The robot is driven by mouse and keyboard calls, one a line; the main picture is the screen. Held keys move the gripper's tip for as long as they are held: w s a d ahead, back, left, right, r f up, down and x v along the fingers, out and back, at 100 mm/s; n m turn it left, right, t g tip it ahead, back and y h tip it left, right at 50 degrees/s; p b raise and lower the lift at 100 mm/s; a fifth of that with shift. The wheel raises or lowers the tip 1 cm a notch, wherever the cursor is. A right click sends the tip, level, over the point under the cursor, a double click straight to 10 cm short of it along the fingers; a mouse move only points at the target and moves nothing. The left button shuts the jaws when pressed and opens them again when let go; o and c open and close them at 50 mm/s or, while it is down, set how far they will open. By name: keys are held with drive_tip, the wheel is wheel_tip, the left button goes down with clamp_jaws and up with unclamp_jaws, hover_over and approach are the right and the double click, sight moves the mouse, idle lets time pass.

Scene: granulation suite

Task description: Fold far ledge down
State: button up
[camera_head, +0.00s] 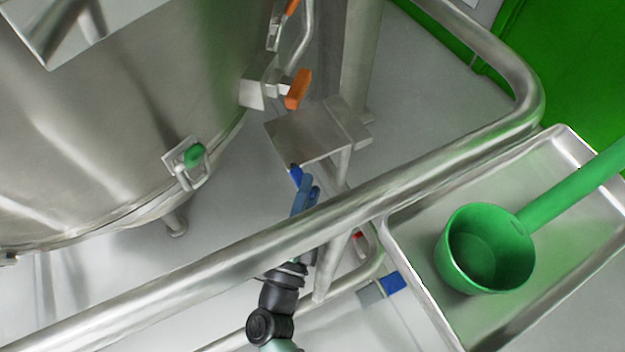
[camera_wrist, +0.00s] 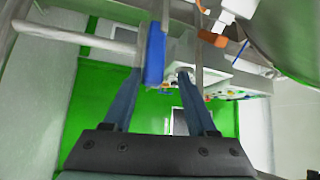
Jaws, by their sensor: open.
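A flat metal ledge (camera_head: 308,133) stands out on the far side of the thick rail, and its plate looks raised and roughly level. A blue tab (camera_head: 296,175) shows at its near corner. My gripper (camera_head: 304,194) reaches past the rail to just below this corner, its blue-grey fingers close to the tab. In the wrist view, a blue bar (camera_wrist: 155,54) that looks like the tab stands upright near the left finger. My gripper (camera_wrist: 170,72) is open there. I cannot tell whether a finger touches the bar.
The thick metal rail (camera_head: 440,172) crosses above my arm. A steel tank (camera_head: 110,120) with green and orange (camera_head: 298,90) handles stands at left. A steel tray (camera_head: 405,258) holding a green scoop (camera_head: 487,248) is at right. Another blue-ended piece (camera_head: 392,283) lies below the rail.

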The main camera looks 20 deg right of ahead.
drive_tip(key=r+p+v, duration=0.1)
drive_tip(key=v, duration=0.6)
drive_tip(key=shift+s+a+f, duration=0.25)
drive_tip(key=shift+s+a, duration=0.05)
drive_tip(key=shift+a, duration=0.1)
idle(0.6)
